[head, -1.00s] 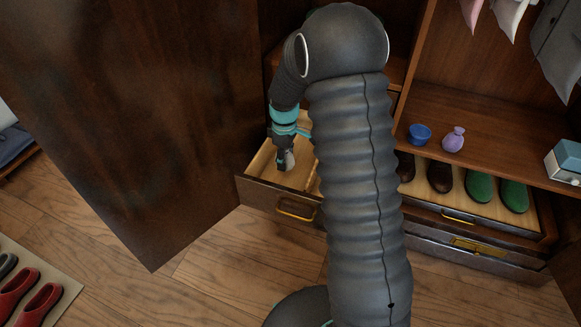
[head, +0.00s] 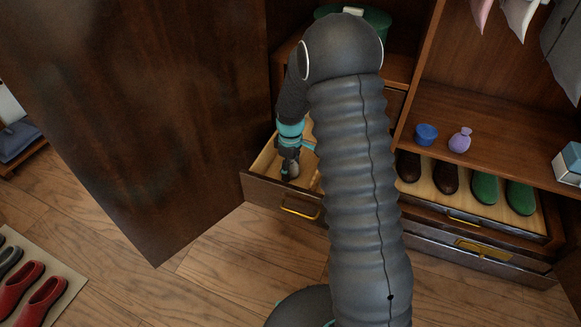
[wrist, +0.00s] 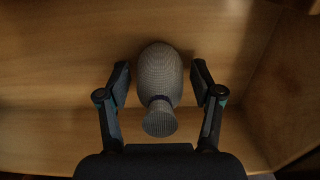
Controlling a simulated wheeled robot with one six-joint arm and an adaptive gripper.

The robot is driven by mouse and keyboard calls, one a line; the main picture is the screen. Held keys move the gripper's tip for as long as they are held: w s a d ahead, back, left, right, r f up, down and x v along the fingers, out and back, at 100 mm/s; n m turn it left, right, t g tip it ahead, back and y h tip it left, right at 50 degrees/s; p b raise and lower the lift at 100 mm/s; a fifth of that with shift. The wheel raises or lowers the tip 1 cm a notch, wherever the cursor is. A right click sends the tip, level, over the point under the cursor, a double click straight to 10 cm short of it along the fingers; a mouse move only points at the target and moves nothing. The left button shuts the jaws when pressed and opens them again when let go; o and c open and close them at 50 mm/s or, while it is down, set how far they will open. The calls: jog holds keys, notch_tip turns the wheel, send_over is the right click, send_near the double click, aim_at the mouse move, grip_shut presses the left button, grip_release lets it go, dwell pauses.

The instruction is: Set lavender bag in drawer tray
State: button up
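A small grey woven bag (wrist: 161,75) with a gathered neck and a dark band lies on the pale wooden floor of the open drawer (head: 281,190); it also shows dimly in the head view (head: 293,170). My gripper (wrist: 160,78) reaches down into the drawer's left part. Its fingers stand on either side of the bag, with a visible gap on both sides, so it is open. My arm hides the drawer's right part in the head view. A purple pouch-shaped thing (head: 460,140) stands on the armoire shelf.
A blue round pot (head: 426,134) stands beside the purple pouch. Brown and green shoes (head: 484,187) fill a pull-out to the right. A big dark door (head: 140,110) stands open at left. Drawer walls (wrist: 285,105) rise close around my gripper. A green box (head: 372,22) sits behind my arm.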

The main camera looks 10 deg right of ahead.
jog(key=shift+r, duration=0.15)
notch_tip(320, 180, up, 12)
jog(key=shift+f+p, duration=0.1)
jog(key=shift+p, duration=0.25)
jog(key=s+r+m+t, duration=0.4)
jog(key=s+r+m, duration=0.3)
jog(key=s+r, duration=1.25)
jog(key=s+f+m+t, duration=0.1)
jog(key=s+m, duration=0.2)
jog(key=s, duration=0.8)
jog(key=shift+f+m+t, duration=0.3)
jog(key=shift+f+m, duration=0.05)
jog(key=shift+m, duration=0.05)
jog(key=shift+s, duration=0.1)
